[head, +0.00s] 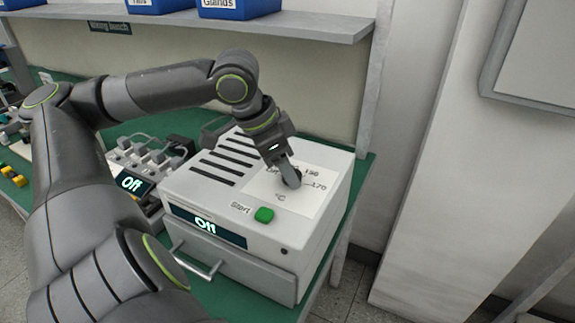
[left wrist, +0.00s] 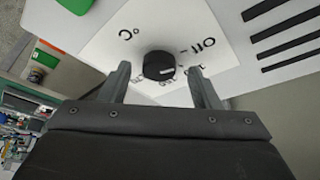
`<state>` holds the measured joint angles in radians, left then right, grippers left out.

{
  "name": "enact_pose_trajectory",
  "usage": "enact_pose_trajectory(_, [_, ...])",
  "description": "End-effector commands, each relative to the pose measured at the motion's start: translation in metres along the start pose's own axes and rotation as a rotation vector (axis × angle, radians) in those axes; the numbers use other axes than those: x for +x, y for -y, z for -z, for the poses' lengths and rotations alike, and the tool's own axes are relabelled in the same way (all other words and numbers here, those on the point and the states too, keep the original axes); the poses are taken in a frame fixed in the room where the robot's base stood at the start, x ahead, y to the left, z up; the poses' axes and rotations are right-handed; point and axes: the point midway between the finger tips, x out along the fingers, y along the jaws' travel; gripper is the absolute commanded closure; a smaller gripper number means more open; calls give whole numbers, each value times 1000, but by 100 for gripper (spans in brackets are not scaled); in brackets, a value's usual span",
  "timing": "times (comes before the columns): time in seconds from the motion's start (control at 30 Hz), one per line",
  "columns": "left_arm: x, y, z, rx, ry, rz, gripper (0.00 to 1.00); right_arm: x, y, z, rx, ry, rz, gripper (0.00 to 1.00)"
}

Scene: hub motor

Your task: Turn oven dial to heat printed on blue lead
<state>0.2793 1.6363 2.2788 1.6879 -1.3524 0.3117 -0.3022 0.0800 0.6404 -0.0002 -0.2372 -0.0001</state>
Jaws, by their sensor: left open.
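The black round dial (left wrist: 159,66) shows in the left wrist view, between and just beyond my two fingertips. My left gripper (head: 290,178) points down over the dial and is open, one finger on either side; I cannot tell whether they touch it. In the head view the gripper largely hides the dial, and its pointer is unclear. The oven display (head: 195,221) reads Off. I cannot make out a blue lead. My right gripper is out of view.
A green Start button (head: 264,215) sits near the oven's front edge. A grey drawer with a handle (head: 203,264) is below. A second device (head: 140,180) reading Off stands left of the oven. A shelf (head: 200,22) with blue bins is above.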

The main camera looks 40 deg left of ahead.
Motion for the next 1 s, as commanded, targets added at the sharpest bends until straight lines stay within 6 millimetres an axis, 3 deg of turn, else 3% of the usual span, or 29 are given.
enact_pose_trajectory(0.67, [10, -1, 2, 0, -1, 3, 43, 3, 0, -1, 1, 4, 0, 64])
enact_pose_trajectory(1.0, [10, -1, 2, -1, 0, 3, 87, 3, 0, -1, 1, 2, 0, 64])
